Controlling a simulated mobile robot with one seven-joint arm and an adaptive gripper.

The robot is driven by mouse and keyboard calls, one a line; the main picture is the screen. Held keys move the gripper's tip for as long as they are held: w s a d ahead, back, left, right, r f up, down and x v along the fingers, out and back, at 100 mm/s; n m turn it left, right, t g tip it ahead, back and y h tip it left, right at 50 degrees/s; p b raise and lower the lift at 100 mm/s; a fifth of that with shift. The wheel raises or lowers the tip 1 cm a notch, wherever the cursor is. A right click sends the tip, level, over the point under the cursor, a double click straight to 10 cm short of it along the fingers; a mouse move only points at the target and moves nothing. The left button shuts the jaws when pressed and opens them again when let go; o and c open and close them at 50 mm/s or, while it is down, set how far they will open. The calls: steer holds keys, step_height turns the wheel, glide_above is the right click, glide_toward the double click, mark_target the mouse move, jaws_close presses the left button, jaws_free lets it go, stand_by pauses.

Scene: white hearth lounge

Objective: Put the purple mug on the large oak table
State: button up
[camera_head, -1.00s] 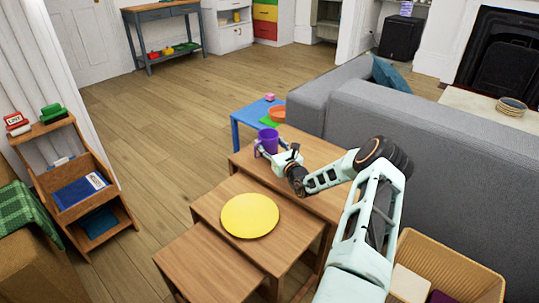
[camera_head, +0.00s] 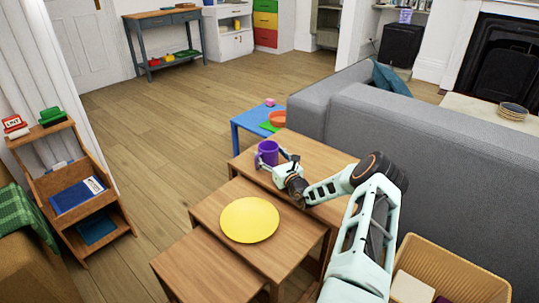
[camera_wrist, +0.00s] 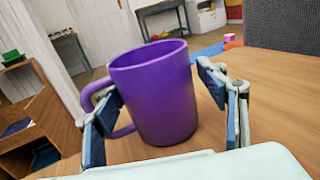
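The purple mug (camera_head: 267,153) stands upright on the large oak table (camera_head: 318,158), near its far left corner. In the wrist view the mug (camera_wrist: 158,95) is between the two fingers, its handle by the left finger. The mug's base appears to rest on the wooden top (camera_wrist: 265,115). My gripper (camera_head: 280,160) is open around the mug. In the wrist view the gripper (camera_wrist: 160,112) shows a gap between its right finger and the mug wall. The left finger overlaps the handle; whether it touches cannot be told.
A lower oak table with a yellow plate (camera_head: 249,220) and a smaller oak table (camera_head: 205,265) stand in front. A blue table (camera_head: 250,122) with an orange bowl (camera_head: 278,118) is behind. A grey sofa (camera_head: 430,150) borders the right; a wicker basket (camera_head: 480,270) is front right.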

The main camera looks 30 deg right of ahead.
steer(key=shift+r, duration=0.25)
steer(key=s+p, duration=0.1)
steer(key=s, duration=0.3)
steer(key=s+p, duration=0.1)
steer(key=s, duration=0.3)
steer(key=s+p, duration=0.2)
steer(key=s, duration=0.2)
steer(key=shift+a, duration=0.35)
